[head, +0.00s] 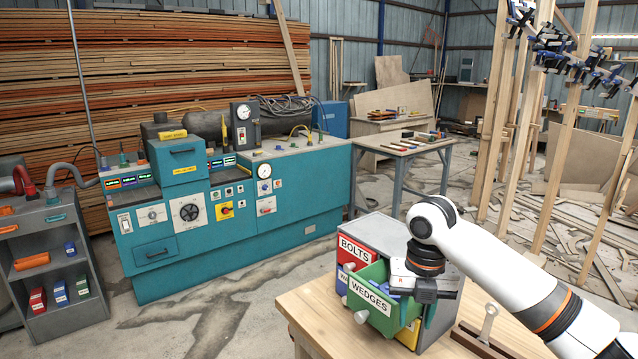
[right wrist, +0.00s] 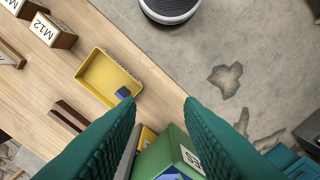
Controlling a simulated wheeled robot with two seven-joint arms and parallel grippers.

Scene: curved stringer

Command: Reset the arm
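My right gripper (head: 425,288) is over the front of a small drawer cabinet (head: 385,236) on the wooden table. In the right wrist view its two teal fingers (right wrist: 160,104) are wide apart with nothing held between them. The green drawer labelled WEDGES (head: 369,302) is pulled out of the cabinet, and blue pieces show inside it. The drawer's edge also shows in the right wrist view (right wrist: 160,152), below and between the fingers. My right arm reaches in from the right of the head view. My left gripper is in neither view.
A yellow tray (right wrist: 97,68) with a small blue block (right wrist: 123,93) lies on the table, near boxes marked M12 (right wrist: 52,31). A red BOLTS drawer (head: 354,250) sits above the green one. A teal machine (head: 240,210) stands left, with bare floor between.

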